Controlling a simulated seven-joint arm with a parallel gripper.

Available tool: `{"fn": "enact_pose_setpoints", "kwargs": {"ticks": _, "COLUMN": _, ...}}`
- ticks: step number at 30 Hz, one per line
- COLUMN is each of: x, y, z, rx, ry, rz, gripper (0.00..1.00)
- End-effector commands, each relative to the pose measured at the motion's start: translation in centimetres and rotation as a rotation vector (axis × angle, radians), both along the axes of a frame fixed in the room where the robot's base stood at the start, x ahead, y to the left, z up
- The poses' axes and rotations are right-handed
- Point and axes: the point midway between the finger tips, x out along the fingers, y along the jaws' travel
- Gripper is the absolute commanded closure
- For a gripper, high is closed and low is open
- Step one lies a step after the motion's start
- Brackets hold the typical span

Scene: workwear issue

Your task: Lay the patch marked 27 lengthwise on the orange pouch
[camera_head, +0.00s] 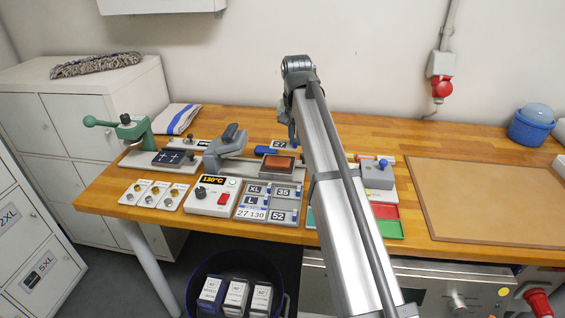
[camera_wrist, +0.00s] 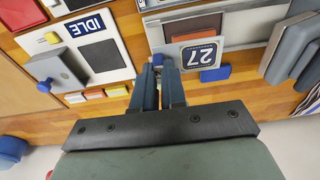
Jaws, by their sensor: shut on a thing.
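The patch marked 27 (camera_wrist: 192,58) is a pale plate with a dark blue number field; it also shows in the head view (camera_head: 280,145). My gripper (camera_wrist: 160,72) is shut at the patch's left end in the wrist view, with a small blue piece between its fingertips. The patch looks held beside the pouch, partly overlapping it in the wrist view; I cannot tell its height. The orange pouch (camera_head: 278,164) lies on a grey base, and shows as a brown-orange strip in the wrist view (camera_wrist: 208,24). My arm hides the area right of the pouch.
A grey press head (camera_head: 228,143) stands left of the pouch. In front are a control box reading 130°C (camera_head: 212,195) and a rack of patches (camera_head: 268,203) marked XL, L, 35 and 52. A grey block with a blue knob (camera_head: 377,175) stands right. A brown mat (camera_head: 490,200) is clear.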

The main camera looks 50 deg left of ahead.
Motion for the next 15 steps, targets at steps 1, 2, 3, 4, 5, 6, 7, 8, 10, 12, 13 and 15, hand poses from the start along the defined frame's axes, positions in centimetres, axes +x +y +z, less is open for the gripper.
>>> {"fn": "enact_pose_setpoints", "kwargs": {"ticks": 1, "x": 1.0, "y": 1.9, "z": 0.8, "rx": 0.0, "ry": 0.0, "rz": 0.001, "gripper": 1.0}}
{"fn": "enact_pose_setpoints", "kwargs": {"ticks": 2, "x": 1.3, "y": 2.5, "z": 1.0, "rx": -0.002, "ry": 0.0, "rz": 0.002, "gripper": 1.0}}
{"fn": "enact_pose_setpoints", "kwargs": {"ticks": 3, "x": 1.6, "y": 3.2, "z": 1.3, "rx": -0.002, "ry": 0.0, "rz": 0.003, "gripper": 1.0}}
{"fn": "enact_pose_setpoints", "kwargs": {"ticks": 4, "x": 1.8, "y": 3.5, "z": 1.4, "rx": -0.002, "ry": 0.0, "rz": 0.004, "gripper": 1.0}}
{"fn": "enact_pose_setpoints", "kwargs": {"ticks": 5, "x": 1.9, "y": 3.8, "z": 1.5, "rx": -0.003, "ry": 0.0, "rz": 0.006, "gripper": 1.0}}
{"fn": "enact_pose_setpoints", "kwargs": {"ticks": 6, "x": 2.1, "y": 4.0, "z": 1.5, "rx": -0.004, "ry": 0.0, "rz": 0.007, "gripper": 1.0}}
{"fn": "enact_pose_setpoints", "kwargs": {"ticks": 7, "x": 2.1, "y": 4.1, "z": 1.4, "rx": -0.005, "ry": 0.001, "rz": 0.008, "gripper": 1.0}}
{"fn": "enact_pose_setpoints", "kwargs": {"ticks": 8, "x": 2.1, "y": 4.0, "z": 1.2, "rx": -0.006, "ry": 0.001, "rz": 0.01, "gripper": 1.0}}
{"fn": "enact_pose_setpoints", "kwargs": {"ticks": 10, "x": 2.0, "y": 3.9, "z": 0.5, "rx": -0.008, "ry": 0.002, "rz": 0.015, "gripper": 1.0}}
{"fn": "enact_pose_setpoints", "kwargs": {"ticks": 12, "x": 1.9, "y": 3.8, "z": -0.4, "rx": -0.009, "ry": 0.001, "rz": 0.016, "gripper": 1.0}}
{"fn": "enact_pose_setpoints", "kwargs": {"ticks": 13, "x": 1.9, "y": 3.8, "z": -0.9, "rx": -0.009, "ry": 0.002, "rz": 0.016, "gripper": 1.0}}
{"fn": "enact_pose_setpoints", "kwargs": {"ticks": 15, "x": 1.9, "y": 3.8, "z": -2.1, "rx": -0.009, "ry": 0.001, "rz": 0.016, "gripper": 1.0}}
